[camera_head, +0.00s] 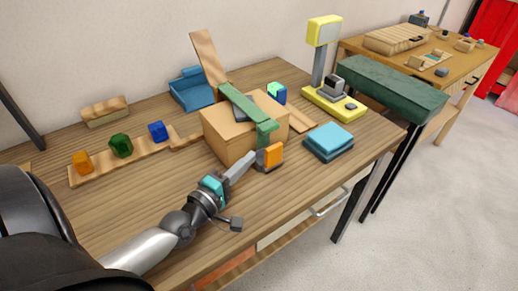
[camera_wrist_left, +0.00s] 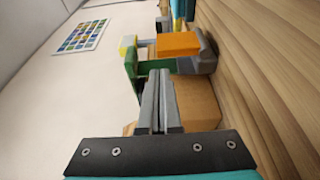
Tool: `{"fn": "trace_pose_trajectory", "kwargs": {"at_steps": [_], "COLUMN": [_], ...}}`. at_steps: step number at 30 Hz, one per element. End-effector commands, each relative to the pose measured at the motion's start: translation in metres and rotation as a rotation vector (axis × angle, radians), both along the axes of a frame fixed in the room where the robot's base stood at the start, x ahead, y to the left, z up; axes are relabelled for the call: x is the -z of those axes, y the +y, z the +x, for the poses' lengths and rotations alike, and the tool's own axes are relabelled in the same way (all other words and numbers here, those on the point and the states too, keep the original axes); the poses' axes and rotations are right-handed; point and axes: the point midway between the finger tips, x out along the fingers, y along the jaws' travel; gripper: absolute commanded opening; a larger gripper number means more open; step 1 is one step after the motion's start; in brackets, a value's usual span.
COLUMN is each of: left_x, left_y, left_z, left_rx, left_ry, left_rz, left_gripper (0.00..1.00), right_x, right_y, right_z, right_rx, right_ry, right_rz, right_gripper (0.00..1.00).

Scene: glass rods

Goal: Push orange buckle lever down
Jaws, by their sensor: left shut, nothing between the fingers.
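The orange buckle lever (camera_head: 272,153) sits on a grey buckle at the lower end of a green strap (camera_head: 250,110). The strap runs over a brown cardboard box (camera_head: 228,134), and the lever is at the box's front right side. In the left wrist view the orange lever (camera_wrist_left: 178,44) shows ahead, beyond the fingers, with a grey buckle part (camera_wrist_left: 205,55) beside it. My left gripper (camera_head: 249,159) is shut and empty, with its tips close to the left of the lever. I cannot tell whether they touch. My right gripper is not in view.
A wooden strip (camera_head: 90,175) with orange, green and blue blocks lies at left. The table front between is clear.

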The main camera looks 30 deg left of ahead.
Motion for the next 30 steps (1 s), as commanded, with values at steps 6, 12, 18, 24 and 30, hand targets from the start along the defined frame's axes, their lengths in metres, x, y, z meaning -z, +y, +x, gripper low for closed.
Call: {"fn": "trace_pose_trajectory", "kwargs": {"at_steps": [6,12,18,24,30], "left_x": [-0.001,0.0,0.0,0.0,0.001], "left_y": [-0.002,-0.003,-0.003,-0.003,-0.004], "left_z": [0.029,0.045,0.05,0.05,0.05], "left_rx": [-0.001,-0.001,0.0,0.0,0.001], "left_ry": [-0.002,-0.001,0.001,0.001,-0.005], "left_rz": [-0.001,0.0,0.001,0.001,0.017], "left_gripper": [0.0,0.0,0.0,0.0,0.0], "right_x": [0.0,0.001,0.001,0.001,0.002], "right_y": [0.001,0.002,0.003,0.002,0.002], "right_z": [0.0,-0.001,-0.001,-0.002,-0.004], "right_rx": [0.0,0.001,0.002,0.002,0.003], "right_ry": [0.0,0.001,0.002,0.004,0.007], "right_rz": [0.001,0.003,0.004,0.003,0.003], "right_gripper": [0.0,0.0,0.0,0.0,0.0]}}
